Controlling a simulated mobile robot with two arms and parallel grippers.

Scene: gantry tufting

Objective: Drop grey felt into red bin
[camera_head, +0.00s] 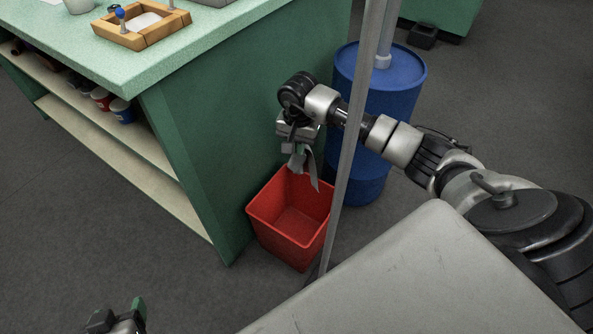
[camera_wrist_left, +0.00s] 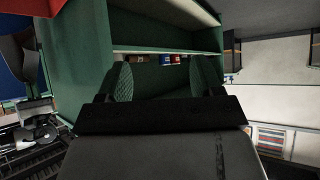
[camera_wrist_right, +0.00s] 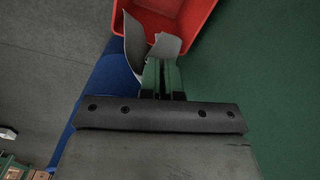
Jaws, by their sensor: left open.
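The red bin (camera_head: 291,216) stands on the floor beside the green bench and is empty as far as I can see into it. My right gripper (camera_head: 298,158) is above the bin's back edge, pointing down. It is shut on the grey felt (camera_head: 313,172), which hangs in bent flaps over the bin opening. In the right wrist view the felt (camera_wrist_right: 165,46) is pinched between the green fingertips (camera_wrist_right: 162,75), with the red bin (camera_wrist_right: 172,15) beyond. My left gripper (camera_head: 124,318) is low at the bottom left of the head view. Its fingers are apart and empty in the left wrist view (camera_wrist_left: 168,82).
A blue drum (camera_head: 397,75) stands just behind the bin. A thin grey post (camera_head: 352,140) rises in front of the bin's right side. The green bench (camera_head: 225,110) borders the bin on the left, with a wooden tray (camera_head: 130,38) on top. A pale flat surface (camera_head: 410,275) fills the lower right.

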